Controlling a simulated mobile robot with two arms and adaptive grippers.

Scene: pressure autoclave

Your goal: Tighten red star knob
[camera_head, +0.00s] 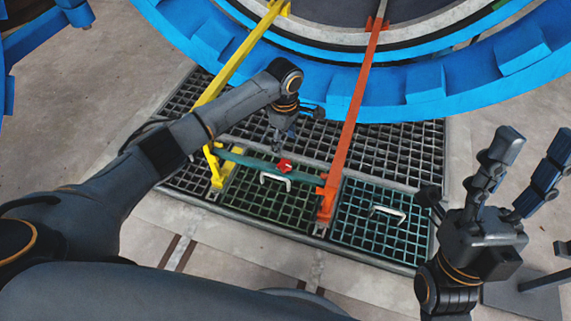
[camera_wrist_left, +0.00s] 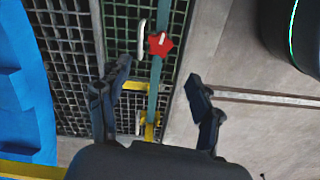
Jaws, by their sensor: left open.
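The red star knob (camera_head: 285,166) sits on a green bar (camera_head: 245,160) between a yellow rail and an orange rail, low over the floor grating. My left gripper (camera_head: 296,132) hangs just above and behind the knob in the head view, its fingers spread. In the left wrist view the red star knob (camera_wrist_left: 160,45) lies just beyond the gap between the two open fingertips of my left gripper (camera_wrist_left: 160,74), with nothing held and no visible contact. My right gripper (camera_head: 520,150) is raised at the right, fingers apart and empty, well away from the knob.
A large blue ring (camera_head: 410,95) fills the back. The yellow rail (camera_head: 235,65) and the orange rail (camera_head: 352,110) run from it to the grating (camera_head: 405,150). White handles (camera_head: 275,180) stand on the green grating panels. The concrete floor in front is mostly open.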

